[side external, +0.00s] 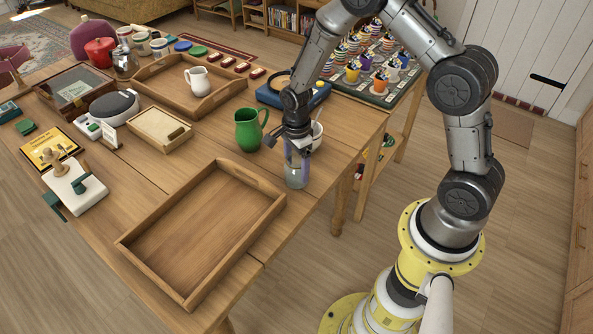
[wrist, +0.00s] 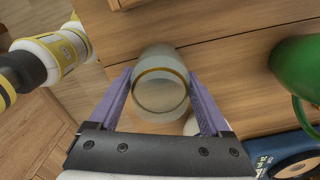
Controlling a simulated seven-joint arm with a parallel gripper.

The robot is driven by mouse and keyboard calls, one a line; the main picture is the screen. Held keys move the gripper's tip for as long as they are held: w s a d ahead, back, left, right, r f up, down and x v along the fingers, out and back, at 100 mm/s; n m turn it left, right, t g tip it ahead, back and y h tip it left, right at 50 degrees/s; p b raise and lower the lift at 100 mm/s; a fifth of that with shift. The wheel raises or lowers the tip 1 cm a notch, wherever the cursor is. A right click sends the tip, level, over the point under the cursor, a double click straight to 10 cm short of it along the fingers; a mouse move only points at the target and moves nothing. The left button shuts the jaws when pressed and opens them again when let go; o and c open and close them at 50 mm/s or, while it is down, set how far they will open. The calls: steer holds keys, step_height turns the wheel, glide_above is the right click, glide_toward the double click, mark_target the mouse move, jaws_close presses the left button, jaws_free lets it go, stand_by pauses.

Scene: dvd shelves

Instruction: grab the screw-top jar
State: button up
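The jar (side external: 297,176) is clear glass and stands upright near the table's right edge, below my gripper (side external: 297,158). In the wrist view the jar (wrist: 160,88) shows from above, with an amber ring around its mouth. I cannot make out a separate lid. My gripper's purple fingers (wrist: 161,88) are open and reach down on either side of the jar. Narrow gaps seem to show beside its rim; contact at the fingertips is hard to tell.
A green pitcher (side external: 249,130) stands close behind the jar, beside a white cup (side external: 316,136) partly hidden by my gripper. An empty wooden tray (side external: 205,230) lies in front. A blue device (side external: 275,97) sits farther back. The table edge is close on the right.

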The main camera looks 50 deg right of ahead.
steer(key=c, duration=0.7)
